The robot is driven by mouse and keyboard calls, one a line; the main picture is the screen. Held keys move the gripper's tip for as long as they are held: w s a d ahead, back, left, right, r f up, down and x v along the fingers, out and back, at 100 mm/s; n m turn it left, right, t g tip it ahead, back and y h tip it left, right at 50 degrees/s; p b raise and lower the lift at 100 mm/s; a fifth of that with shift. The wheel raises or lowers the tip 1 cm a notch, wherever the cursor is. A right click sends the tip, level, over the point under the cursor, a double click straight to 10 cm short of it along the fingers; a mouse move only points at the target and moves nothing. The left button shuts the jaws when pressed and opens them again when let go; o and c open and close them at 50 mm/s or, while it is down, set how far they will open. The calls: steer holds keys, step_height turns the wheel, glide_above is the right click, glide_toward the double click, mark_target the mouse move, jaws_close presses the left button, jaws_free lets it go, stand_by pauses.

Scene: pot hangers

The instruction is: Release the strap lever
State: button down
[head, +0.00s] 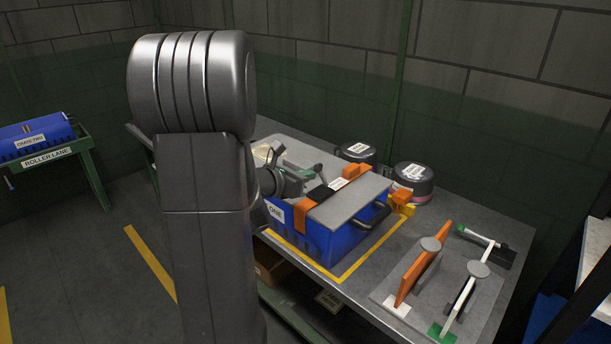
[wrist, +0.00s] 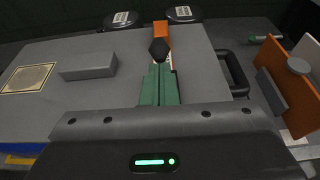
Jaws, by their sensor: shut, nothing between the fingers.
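The blue crate (head: 325,240) marked ONE stands on the bench with a grey lid (head: 352,203). An orange strap (head: 303,214) crosses the lid, with a white label on it. It also shows in the wrist view (wrist: 162,29). A dark lever knob (wrist: 160,49) stands by the strap, just beyond my green fingertips. My gripper (wrist: 158,72) is shut and empty over the lid, pointing at the knob. I cannot tell whether the fingers touch it. In the head view, my arm hides part of the crate, and my gripper (head: 308,173) is small.
Two dark labelled pots (head: 412,178) stand at the back of the bench. A rack plate (head: 470,290) with orange and white upright levers is at right. A black handle (head: 373,217) sticks out of the crate. A second blue crate (head: 37,138) sits on the roller lane at left.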

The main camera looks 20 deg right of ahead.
steer(key=p, duration=0.1)
steer(key=d+r+y+p, duration=0.1)
steer(key=p, duration=0.1)
steer(key=shift+w+r+g, duration=0.2)
steer(key=shift+r+g, duration=0.1)
steer(key=shift+g, duration=0.1)
steer(key=shift+d+f+y, duration=0.1)
steer(key=shift+y, duration=0.3)
